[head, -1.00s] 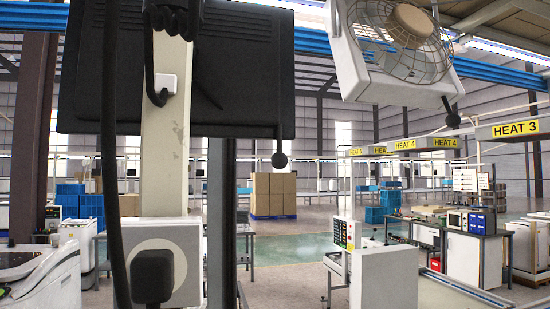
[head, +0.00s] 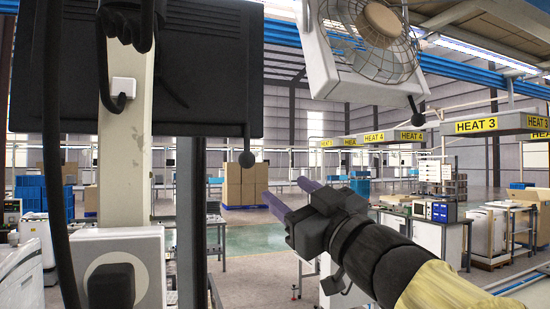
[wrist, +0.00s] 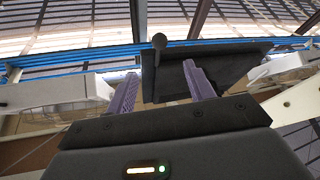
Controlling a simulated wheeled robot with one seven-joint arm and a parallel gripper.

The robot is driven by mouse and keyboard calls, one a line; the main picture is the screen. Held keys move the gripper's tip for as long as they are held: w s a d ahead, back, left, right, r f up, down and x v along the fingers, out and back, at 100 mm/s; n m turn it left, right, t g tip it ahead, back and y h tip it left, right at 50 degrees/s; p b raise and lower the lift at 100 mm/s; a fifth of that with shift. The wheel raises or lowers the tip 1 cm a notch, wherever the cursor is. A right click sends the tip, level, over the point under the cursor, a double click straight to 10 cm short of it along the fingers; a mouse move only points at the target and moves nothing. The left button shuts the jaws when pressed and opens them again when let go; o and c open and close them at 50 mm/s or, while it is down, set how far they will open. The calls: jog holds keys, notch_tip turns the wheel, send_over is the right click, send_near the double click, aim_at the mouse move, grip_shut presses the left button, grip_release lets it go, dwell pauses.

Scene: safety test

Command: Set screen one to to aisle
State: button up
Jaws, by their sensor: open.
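A large black screen (head: 210,85), seen from its back, hangs on a pale post at upper left in the head view. A short stalk with a dark ball knob (head: 247,159) hangs from its lower right edge. My gripper (head: 287,193) is open and empty, with its two purple fingers pointing up-left, below and right of the knob in the picture. In the wrist view a dark panel (wrist: 220,70), apparently the screen, lies beyond my fingers. A ball-ended stalk (wrist: 159,42) shows between the fingertips (wrist: 160,70); I see no contact. The screen's front is hidden.
A white caged fan (head: 375,45) with its own ball-ended stalk (head: 417,108) hangs right of the screen. The pale post (head: 125,170) and a thick black cable (head: 50,180) stand at left. Stacked cartons (head: 243,184) and workbenches (head: 440,235) lie farther back.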

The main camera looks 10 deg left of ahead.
aim_at(252, 163)
jog(key=shift+a, duration=0.15)
jog(key=p+x, duration=0.5)
jog(key=x, duration=1.1)
jog(key=shift+w+r, duration=0.15)
jog(key=shift+w, duration=0.05)
jog(key=shift+w+a, duration=0.3)
jog(key=shift+a, duration=0.1)
jog(key=shift+d, duration=0.1)
grip_shut()
